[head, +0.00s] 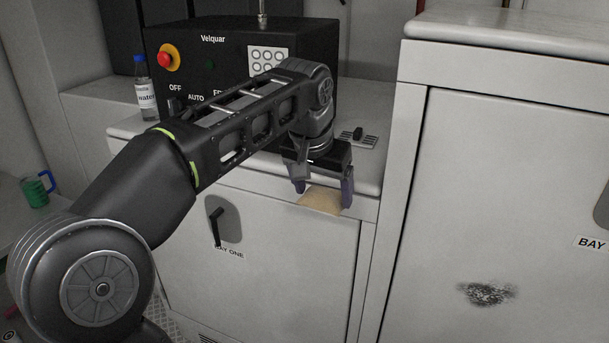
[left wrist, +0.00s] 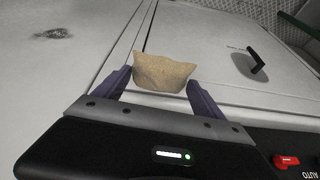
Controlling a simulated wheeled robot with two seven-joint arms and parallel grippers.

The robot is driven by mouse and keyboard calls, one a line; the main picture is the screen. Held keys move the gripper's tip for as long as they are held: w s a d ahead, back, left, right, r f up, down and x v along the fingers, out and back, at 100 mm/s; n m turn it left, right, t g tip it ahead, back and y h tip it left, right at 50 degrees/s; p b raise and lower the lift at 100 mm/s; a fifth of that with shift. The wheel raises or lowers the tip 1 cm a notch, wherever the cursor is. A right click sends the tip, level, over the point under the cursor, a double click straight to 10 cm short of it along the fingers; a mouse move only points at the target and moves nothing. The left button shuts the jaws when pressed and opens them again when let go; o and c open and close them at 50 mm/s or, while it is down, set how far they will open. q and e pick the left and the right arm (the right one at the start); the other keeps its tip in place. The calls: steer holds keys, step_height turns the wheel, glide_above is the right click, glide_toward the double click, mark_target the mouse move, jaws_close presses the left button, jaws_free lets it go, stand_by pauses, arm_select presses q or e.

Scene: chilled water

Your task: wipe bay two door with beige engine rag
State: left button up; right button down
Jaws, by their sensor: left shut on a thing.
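The beige engine rag (head: 320,200) is between the fingers of my left gripper (head: 322,192), which is shut on it. It also shows in the left wrist view (left wrist: 162,72), between the two fingers of the gripper (left wrist: 160,88). The rag is in front of the upper right part of the bay one door. The bay two door (head: 490,190) is the large pale panel on the right, with a dark smudge (head: 486,293) low on it. The smudge also shows in the left wrist view (left wrist: 54,33). The right gripper is not in view.
The bay one door (head: 270,265) has a black handle (head: 216,226). A black Velquar control box (head: 215,50) with a red knob stands on the ledge behind my arm. A water bottle (head: 146,95) stands left of it, and a green mug (head: 37,190) is at far left.

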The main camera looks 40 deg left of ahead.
arm_select(q)
steer(key=w+d+f+b, duration=0.1)
steer(key=w+d+f, duration=0.2)
steer(key=d+f, duration=0.2)
steer(key=w+d+f+m+b, duration=0.1)
steer(key=w+d+f, duration=0.2)
steer(key=d+f, duration=0.3)
steer(key=w+d+f+m+h+b, duration=0.1)
steer(key=d+f, duration=0.4)
steer(key=f, duration=0.7)
steer(key=shift+w+d+f, duration=0.3)
steer(key=shift+w+f, duration=0.1)
steer(key=shift+w, duration=0.5)
